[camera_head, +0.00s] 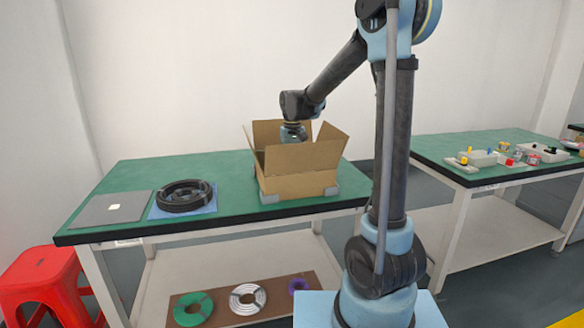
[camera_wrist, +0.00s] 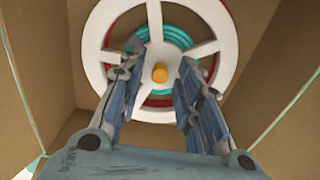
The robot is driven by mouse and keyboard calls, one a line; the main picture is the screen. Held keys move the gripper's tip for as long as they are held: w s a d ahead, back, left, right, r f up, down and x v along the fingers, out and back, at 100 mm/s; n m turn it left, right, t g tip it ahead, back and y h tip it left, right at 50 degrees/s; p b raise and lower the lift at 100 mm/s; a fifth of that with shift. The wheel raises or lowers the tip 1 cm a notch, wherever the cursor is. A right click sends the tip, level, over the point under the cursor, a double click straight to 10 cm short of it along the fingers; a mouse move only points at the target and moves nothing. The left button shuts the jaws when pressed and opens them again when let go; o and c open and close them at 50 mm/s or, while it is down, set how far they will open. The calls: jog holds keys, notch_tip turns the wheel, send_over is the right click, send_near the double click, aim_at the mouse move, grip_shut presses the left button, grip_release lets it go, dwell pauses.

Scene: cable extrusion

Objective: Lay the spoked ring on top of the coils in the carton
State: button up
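The carton (camera_head: 297,185) stands with its flaps up on the green table in the head view. My gripper (camera_head: 293,138) reaches down into its opening, and its fingertips are hidden there.
Brown carton walls (camera_wrist: 40,60) surround my gripper closely. A red stool (camera_head: 40,275) stands at the left. A second table (camera_head: 470,178) with small parts stands at the right.

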notch_tip(320, 180, up, 13)
jog(key=shift+r, duration=0.15)
dwell(0.7)
